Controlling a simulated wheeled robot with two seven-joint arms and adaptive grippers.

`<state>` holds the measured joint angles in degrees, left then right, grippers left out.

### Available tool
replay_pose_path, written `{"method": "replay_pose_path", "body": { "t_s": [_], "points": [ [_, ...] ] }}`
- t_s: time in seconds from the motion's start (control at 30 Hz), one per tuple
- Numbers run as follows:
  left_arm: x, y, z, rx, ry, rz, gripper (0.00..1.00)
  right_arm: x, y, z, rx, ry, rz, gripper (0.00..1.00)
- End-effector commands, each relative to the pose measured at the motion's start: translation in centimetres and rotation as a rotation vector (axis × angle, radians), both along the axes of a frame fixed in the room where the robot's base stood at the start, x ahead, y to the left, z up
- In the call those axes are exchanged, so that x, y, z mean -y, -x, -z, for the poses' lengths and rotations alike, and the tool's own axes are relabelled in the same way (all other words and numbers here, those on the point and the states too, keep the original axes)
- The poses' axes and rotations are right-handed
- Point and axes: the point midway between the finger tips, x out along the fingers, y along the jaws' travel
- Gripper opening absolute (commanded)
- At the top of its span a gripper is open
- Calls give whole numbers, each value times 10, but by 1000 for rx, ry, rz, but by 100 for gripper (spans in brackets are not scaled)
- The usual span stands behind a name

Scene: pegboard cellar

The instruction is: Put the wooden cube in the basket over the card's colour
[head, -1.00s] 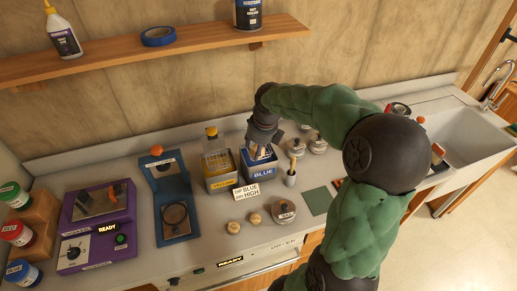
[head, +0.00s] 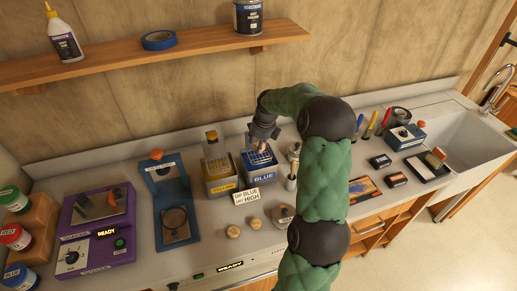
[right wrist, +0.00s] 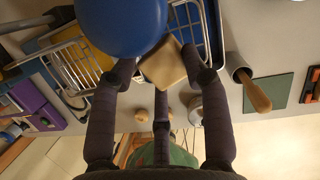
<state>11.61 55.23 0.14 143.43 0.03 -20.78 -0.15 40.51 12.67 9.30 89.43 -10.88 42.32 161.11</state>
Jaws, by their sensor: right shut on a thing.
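The card (head: 246,195), reading BLUE and HIGH, stands in front of the tanks. The blue tank (head: 262,176), labelled BLUE, holds a wire basket (head: 259,160). Left of it is the yellow tank (head: 222,186) with its own wire basket (head: 214,150). My right gripper (head: 259,146) is over the blue tank's basket. The cube's exact height over the basket is unclear. My left gripper is not in view.
Round wooden knobs (head: 233,231) and a lidded pot (head: 284,214) are in front. A cup with a wooden handle (right wrist: 243,75) is close by. A sink (head: 468,140) is at right.

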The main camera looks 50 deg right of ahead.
Motion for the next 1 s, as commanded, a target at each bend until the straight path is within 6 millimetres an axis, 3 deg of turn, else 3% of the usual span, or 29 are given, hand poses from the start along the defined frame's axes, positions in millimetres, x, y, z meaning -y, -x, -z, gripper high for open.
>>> {"method": "replay_pose_path", "body": {
  "t_s": [0.3, 0.7, 0.73, 0.77, 1.0],
  "points": [
    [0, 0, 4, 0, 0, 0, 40, 4, -3, 34, -1, -1, 1, 24],
    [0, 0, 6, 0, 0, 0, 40, 4, -3, 39, 0, 0, 1, 24],
    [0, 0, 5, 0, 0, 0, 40, 4, -3, 39, 0, 0, 1, 52],
    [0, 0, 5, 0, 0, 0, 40, 4, -3, 39, 1, 0, 1, 57],
    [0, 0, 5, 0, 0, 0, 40, 4, -3, 38, 0, 0, 1, 57]
  ]
}}
